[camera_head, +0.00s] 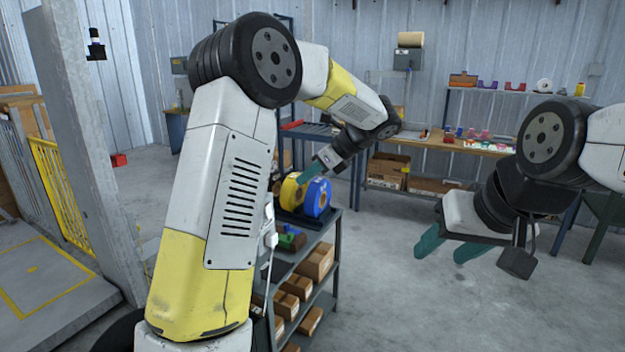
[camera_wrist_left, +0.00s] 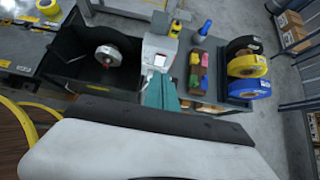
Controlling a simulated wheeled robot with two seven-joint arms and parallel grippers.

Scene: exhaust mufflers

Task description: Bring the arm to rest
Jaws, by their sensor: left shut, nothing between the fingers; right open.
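My left arm comes in from the left in the head view and arches across the middle. Its left gripper (camera_head: 308,177) has teal fingers closed together with nothing visible between them. It is close to the yellow and blue rolls on the shelf cart; I cannot tell the exact gap. In the left wrist view the teal fingers (camera_wrist_left: 161,93) are side by side beside a black bin. My right gripper (camera_head: 446,246) hangs at the right of the head view, teal fingers apart and empty, over bare floor.
A yellow roll (camera_head: 291,191) and a blue roll (camera_head: 318,198) stand upright on the cart (camera_head: 331,226), with cardboard boxes (camera_head: 318,262) below. The left wrist view shows a black bin (camera_wrist_left: 62,72) holding a reel. A workbench (camera_head: 440,143) lines the back wall. Floor at centre right is clear.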

